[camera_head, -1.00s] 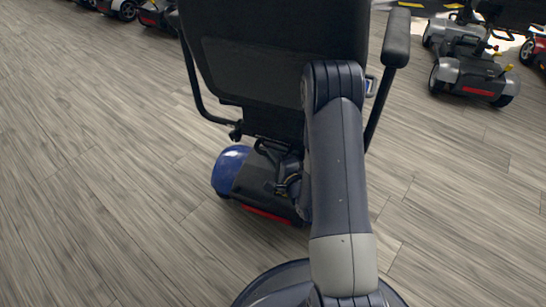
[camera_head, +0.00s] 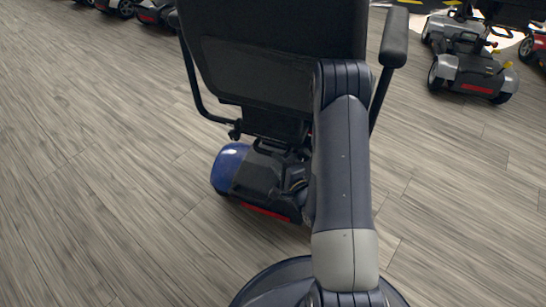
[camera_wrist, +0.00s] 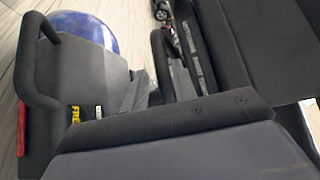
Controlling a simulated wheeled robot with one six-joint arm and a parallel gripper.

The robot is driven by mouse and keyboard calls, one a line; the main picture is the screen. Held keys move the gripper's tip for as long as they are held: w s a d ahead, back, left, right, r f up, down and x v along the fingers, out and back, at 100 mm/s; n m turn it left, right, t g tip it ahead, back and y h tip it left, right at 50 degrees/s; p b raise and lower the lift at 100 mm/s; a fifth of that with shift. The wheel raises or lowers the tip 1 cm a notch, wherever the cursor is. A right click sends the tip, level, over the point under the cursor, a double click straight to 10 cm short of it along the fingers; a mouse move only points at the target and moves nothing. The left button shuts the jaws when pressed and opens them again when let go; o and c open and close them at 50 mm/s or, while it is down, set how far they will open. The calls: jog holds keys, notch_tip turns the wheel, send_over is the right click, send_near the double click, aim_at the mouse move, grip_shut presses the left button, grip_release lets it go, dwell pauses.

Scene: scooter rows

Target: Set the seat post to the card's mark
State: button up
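The scooter's black seat (camera_head: 265,60) is seen from behind above its rear body (camera_head: 262,180), which has a blue fender (camera_head: 228,168). The seat post area under the seat is dark and partly hidden by my arm. In the wrist view, turned sideways, the rear body (camera_wrist: 90,70) is at left and dark seat fabric (camera_wrist: 265,45) at right. Between them is a dark part with faint light lettering (camera_wrist: 187,55); I cannot tell if it is the post. No card is clearly visible. My gripper is hidden behind my arm in the head view; no fingers are distinguishable in the wrist view.
A black bar (camera_wrist: 30,55) and a yellow label (camera_wrist: 75,125) are on the rear body. A grey block with a screwed dark edge fills the wrist view's bottom. Armrests (camera_head: 394,37) flank the seat. A grey scooter (camera_head: 470,70) stands at upper right.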

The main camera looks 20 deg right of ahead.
jog(key=v, duration=0.7)
jog(key=shift+s+p, duration=0.15)
jog(key=shift+p, duration=0.3)
jog(key=b+x, duration=0.2)
jog(key=x, duration=0.8)
jog(key=shift+w, duration=0.4)
jog(key=shift+a, duration=0.1)
